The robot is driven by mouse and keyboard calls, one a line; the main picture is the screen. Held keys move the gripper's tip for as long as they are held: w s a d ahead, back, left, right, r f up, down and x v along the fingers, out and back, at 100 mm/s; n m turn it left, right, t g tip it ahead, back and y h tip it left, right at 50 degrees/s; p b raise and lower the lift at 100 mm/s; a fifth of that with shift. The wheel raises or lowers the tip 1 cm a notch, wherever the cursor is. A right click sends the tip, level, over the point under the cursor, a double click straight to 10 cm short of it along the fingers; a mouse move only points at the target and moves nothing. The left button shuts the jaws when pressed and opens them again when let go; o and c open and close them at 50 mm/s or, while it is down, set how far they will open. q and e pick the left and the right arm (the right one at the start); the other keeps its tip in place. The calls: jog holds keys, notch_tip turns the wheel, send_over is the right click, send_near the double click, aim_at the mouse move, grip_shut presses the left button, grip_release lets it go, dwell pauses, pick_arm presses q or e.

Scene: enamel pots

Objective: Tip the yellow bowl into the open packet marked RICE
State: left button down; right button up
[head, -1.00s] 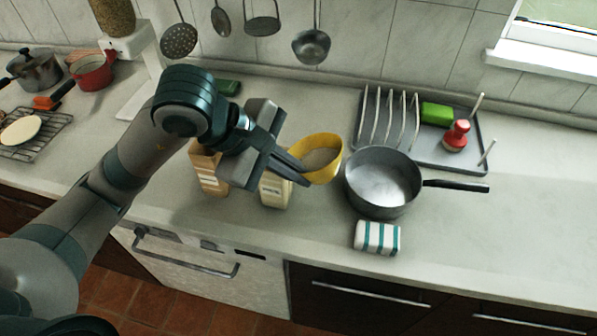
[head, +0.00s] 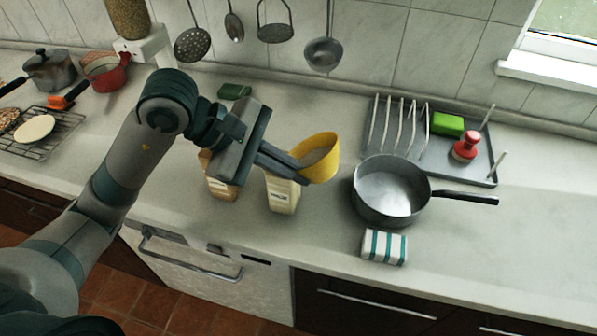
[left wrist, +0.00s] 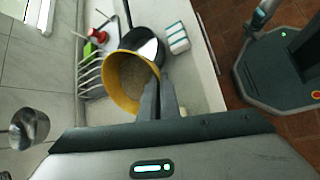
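My left gripper (head: 294,167) is shut on the rim of the yellow bowl (head: 326,170) and holds it above the counter. The bowl holds pale tan grain, which also shows inside the bowl (left wrist: 108,86) in the left wrist view. It looks somewhat tilted in the head view; no grain is seen falling. A cream packet (head: 282,196) stands upright just below and left of the bowl, its top partly hidden by the gripper and bowl. A second, tan packet (head: 222,188) stands further left, partly behind my gripper. Their labels are too small to read. My right gripper is not seen.
A grey saucepan (head: 390,190) stands just right of the bowl, with a striped block (head: 384,247) in front. A dish rack (head: 463,170) with a green sponge (head: 447,124) and red brush (head: 466,147) is behind. Utensils, including a ladle (head: 323,54), hang on the wall.

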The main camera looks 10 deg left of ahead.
pick_arm(q)
jog(key=shift+w+a+r+h, duration=0.1)
jog(key=shift+a+h, duration=0.15)
jog(key=shift+h, duration=0.05)
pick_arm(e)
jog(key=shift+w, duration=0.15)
pick_arm(q)
jog(key=shift+w+a+r+h, duration=0.1)
jog(key=shift+a+r+h, duration=0.25)
jog(key=shift+h, duration=0.35)
jog(key=shift+a+r+n+h, duration=0.3)
jog(key=shift+n+h, duration=0.2)
jog(key=shift+h, duration=0.4)
jog(key=shift+w+a+r+g+h, duration=0.2)
jog(key=shift+g+h, duration=0.1)
jog(key=shift+h, duration=0.3)
jog(key=shift+a+r+n+h, duration=0.2)
jog(key=shift+a+n+h, duration=0.2)
jog(key=shift+h, duration=0.4)
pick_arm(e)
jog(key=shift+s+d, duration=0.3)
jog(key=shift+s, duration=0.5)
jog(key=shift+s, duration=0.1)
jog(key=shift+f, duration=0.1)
